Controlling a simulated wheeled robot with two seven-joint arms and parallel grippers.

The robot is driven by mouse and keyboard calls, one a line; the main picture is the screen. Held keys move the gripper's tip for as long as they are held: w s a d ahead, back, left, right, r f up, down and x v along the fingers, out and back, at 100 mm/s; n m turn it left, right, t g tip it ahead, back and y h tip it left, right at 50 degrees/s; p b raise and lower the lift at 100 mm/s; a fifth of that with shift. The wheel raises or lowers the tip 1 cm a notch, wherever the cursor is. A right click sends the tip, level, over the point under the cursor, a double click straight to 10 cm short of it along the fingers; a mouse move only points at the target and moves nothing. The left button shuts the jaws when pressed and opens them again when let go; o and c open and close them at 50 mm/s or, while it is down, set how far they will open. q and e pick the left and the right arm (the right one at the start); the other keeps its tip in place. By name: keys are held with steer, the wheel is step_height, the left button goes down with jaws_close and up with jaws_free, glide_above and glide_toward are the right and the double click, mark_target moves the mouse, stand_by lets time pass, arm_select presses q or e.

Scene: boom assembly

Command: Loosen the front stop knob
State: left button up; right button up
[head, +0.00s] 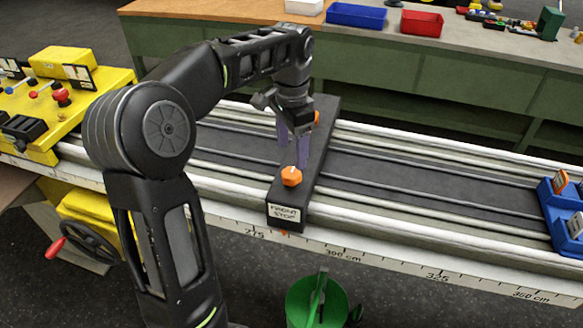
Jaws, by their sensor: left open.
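The front stop is a black block (284,193) lying across the long grey rail, with a white label reading "FRONT STOP" (284,212) on its near end. An orange knob (291,176) sits on top of the block near that end. A second orange part (317,118) shows farther back on the block, partly hidden by my gripper. My left gripper (293,163) points down over the block, just behind the near knob. Its purple-grey fingers are open, and no object shows between them. Whether a fingertip touches the knob is unclear. My right gripper does not show.
A ruler strip (385,268) runs along the rail's near edge. A blue holder (563,222) stands on the rail at right. A yellow machine (62,92) with levers is at left. A green bucket (302,302) stands below. Behind is a workbench with blue (356,15) and red (422,23) trays.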

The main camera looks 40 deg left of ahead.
mark_target(292, 172)
arm_select(q)
step_height(292, 172, down, 7)
steer(key=shift+f+p, duration=0.1)
steer(key=shift+p, duration=0.35)
steer(key=c, duration=1.4)
